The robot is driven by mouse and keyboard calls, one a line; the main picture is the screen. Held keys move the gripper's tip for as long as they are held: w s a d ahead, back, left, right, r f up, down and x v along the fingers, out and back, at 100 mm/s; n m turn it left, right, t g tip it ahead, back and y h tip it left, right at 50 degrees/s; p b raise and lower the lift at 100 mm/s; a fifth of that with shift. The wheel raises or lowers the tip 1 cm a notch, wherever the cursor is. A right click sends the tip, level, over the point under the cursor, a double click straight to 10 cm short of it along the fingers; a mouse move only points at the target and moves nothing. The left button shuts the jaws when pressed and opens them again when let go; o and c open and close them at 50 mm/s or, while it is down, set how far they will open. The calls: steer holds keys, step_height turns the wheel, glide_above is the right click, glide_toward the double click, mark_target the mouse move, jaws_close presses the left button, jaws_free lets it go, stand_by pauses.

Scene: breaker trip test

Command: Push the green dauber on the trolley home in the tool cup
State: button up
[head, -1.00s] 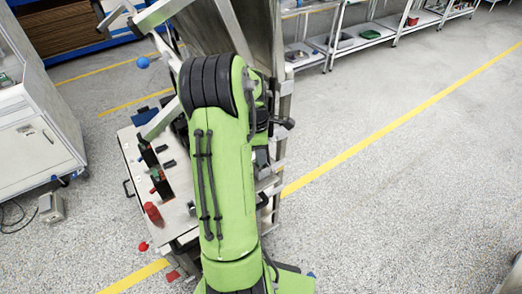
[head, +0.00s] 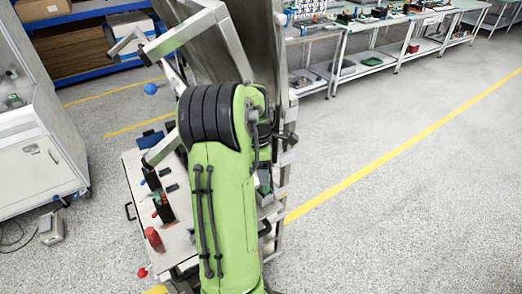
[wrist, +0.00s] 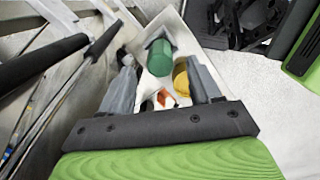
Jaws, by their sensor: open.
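The green dauber (wrist: 160,57) shows in the upper middle of the wrist view as a green cylinder, its end turned toward the camera. My gripper (wrist: 160,65) is open, with one grey finger on each side of these pieces and nothing held. In the head view my own arm hides the gripper and the dauber.
The trolley (head: 180,235) carries a red cylinder (head: 154,239) and several small dark parts on its left side. A large upright panel (head: 205,50) stands behind. A white cabinet (head: 35,140) is at the left. The floor at the right is clear.

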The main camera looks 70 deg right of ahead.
step_height(320, 180, up, 11)
steer(key=w+p, duration=0.1)
steer(key=shift+a, duration=0.25)
stand_by(0.4)
